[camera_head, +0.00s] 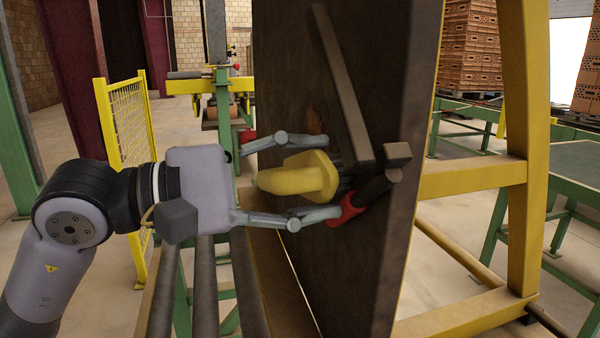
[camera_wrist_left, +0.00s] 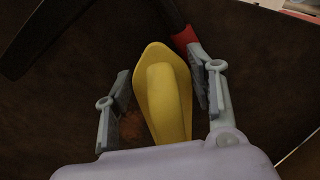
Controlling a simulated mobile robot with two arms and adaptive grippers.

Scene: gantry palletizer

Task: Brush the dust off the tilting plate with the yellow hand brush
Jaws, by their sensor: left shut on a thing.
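The yellow hand brush (camera_head: 300,176) is between the fingers of my left gripper (camera_head: 315,178), which is shut on it. Its yellow body points back toward my palm, and dark bristles face the plate. The brush also shows in the left wrist view (camera_wrist_left: 165,95). The tilting plate (camera_head: 380,250) is a large dark brown board standing steeply in front of the gripper. Whether the bristles touch it I cannot tell. A faint reddish-brown dust patch (camera_wrist_left: 132,124) shows on it beside the brush, partly hidden by a finger. My right gripper is not in view.
A dark bar (camera_head: 342,85) runs along the plate's face above the brush. A red grip (camera_head: 346,209) on a dark lever is close to the lower finger. A yellow frame (camera_head: 470,180) stands right of the plate. Rollers (camera_head: 205,285) lie below my arm, and a yellow mesh fence (camera_head: 128,125) stands left.

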